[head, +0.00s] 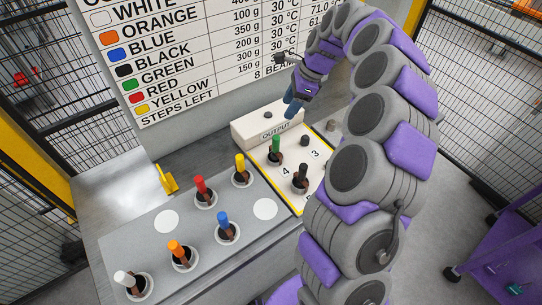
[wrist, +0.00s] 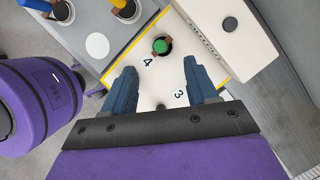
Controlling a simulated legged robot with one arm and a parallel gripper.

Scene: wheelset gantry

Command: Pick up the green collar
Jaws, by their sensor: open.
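The green collar (head: 276,144) is a green-topped upright piece standing in a dark round socket on the cream output board (head: 291,189), beside the number 4. It also shows from above in the wrist view (wrist: 160,46), ahead of my fingers and roughly between their lines. My gripper (head: 291,106) is above the output block's side of the board, apart from the green collar. In the wrist view my gripper (wrist: 163,80) has its two blue fingers spread wide with nothing between them.
A black collar (head: 300,176) stands close to the green one on the same board. The grey tray (head: 150,230) holds white, orange, blue, red and yellow collars. The raised output block (head: 267,122) stands behind the board. A sign with a colour table is on the wall panel.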

